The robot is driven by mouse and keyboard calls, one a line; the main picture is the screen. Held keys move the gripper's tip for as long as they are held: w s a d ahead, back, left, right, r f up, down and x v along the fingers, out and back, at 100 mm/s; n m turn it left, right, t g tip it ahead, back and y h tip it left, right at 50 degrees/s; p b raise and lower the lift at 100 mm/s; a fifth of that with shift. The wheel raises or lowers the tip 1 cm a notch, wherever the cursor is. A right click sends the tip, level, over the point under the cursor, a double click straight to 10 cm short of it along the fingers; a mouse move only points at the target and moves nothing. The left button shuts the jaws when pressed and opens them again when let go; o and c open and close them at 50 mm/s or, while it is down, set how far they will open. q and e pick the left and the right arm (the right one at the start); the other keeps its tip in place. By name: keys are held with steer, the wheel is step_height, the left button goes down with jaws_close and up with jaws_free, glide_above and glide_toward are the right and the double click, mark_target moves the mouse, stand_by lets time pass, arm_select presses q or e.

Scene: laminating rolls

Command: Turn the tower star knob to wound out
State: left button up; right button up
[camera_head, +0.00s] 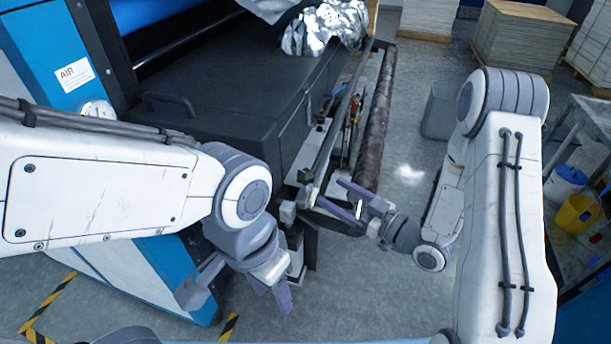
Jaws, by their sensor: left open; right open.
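The star knob cannot be made out; my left arm and gripper cover part of the machine side where small fittings sit. The blue machine tower (38,38) stands at the left with an "AIR" label (74,75) and a round gauge (97,109). My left gripper (238,294) is open and points down in front of the machine's near end, with nothing seen between its fingers. My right gripper (332,203) is open and points left, close to the near end of the dark roller (378,120) and small grey fittings (306,196). Contact there cannot be told.
A black machine cover (232,90) with a handle lies behind my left arm, with crumpled silver film (322,28) on top. A grey bin (440,110), stacked sheets (520,40) and a cart with a yellow bucket (577,213) are right.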

mark_target(313, 180)
steer(key=p+x, duration=0.3)
steer(key=x, duration=0.5)
steer(key=shift+w+a+r+p, duration=0.2)
steer(key=shift+a+p, duration=0.05)
steer(key=shift+p, duration=0.15)
steer(key=shift+w+a+f, duration=0.1)
steer(key=shift+w+a, duration=0.25)
steer(key=shift+a, duration=0.05)
